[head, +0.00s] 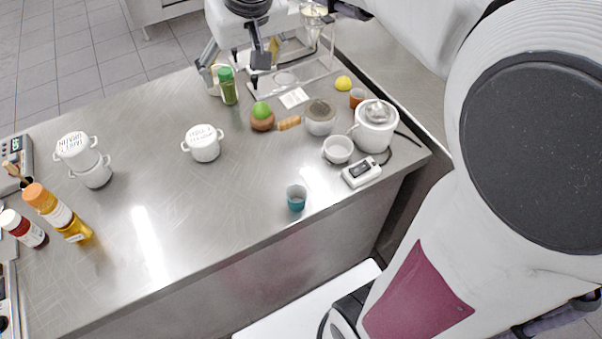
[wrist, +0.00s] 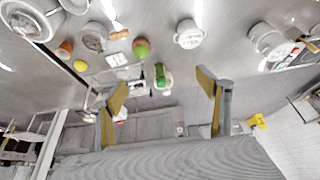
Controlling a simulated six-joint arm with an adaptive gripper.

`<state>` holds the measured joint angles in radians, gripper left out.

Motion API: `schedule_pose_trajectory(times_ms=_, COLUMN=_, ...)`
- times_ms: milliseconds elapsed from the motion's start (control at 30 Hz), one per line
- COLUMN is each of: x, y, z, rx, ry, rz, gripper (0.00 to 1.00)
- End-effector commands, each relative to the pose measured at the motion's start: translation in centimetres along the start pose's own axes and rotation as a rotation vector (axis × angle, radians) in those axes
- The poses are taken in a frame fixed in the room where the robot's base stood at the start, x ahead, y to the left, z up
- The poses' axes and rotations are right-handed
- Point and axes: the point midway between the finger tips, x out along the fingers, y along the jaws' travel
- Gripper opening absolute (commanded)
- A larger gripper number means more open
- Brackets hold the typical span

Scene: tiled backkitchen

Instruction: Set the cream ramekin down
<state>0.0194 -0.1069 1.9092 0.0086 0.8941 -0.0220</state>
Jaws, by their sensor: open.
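A small cream round vessel, which looks like the cream ramekin (head: 213,90), stands on the steel counter (head: 250,165) at its far side. It is partly hidden by a green-capped jar (head: 229,88) and by a finger of my gripper (head: 233,80). My gripper is open, its fingers spread to either side of the jar in the head view and apart from each other. In the wrist view my gripper (wrist: 161,84) has nothing between its fingertips. The green-capped jar (wrist: 161,74) shows beyond them, with a pale rim beside it.
A lidded white pot (head: 204,143) and stacked white pots (head: 82,158) stand left. Bottles (head: 60,212) stand at the far left. A white bowl (head: 337,150), white appliance (head: 376,126), and teal cup (head: 296,197) stand right.

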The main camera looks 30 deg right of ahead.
Motion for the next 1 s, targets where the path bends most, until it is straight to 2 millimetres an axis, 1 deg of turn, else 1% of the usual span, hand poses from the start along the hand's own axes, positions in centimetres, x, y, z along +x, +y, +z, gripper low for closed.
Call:
schedule_pose_trajectory(times_ms=33, x=-0.7, y=-0.1, z=1.1, rx=0.0, ry=0.005, rz=0.0, gripper=0.76)
schedule_pose_trajectory(times_ms=200, x=-2.4, y=-0.2, z=4.6, rx=-0.001, ry=0.013, rz=0.0, gripper=0.76)
schedule_pose_trajectory(times_ms=467, x=-4.1, y=-0.4, z=10.2, rx=-0.001, ry=0.024, rz=0.0, gripper=0.76)
schedule_pose_trajectory(times_ms=633, x=-4.7, y=-0.5, z=14.0, rx=-0.001, ry=0.032, rz=-0.001, gripper=0.76)
schedule_pose_trajectory(times_ms=800, x=-4.9, y=-0.6, z=17.8, rx=-0.001, ry=0.039, rz=-0.001, gripper=0.76)
schedule_pose_trajectory(times_ms=900, x=-4.8, y=-0.6, z=19.7, rx=-0.001, ry=0.042, rz=-0.001, gripper=0.76)
schedule_pose_trajectory(times_ms=1000, x=-4.6, y=-0.6, z=21.2, rx=-0.001, ry=0.045, rz=-0.001, gripper=0.76)
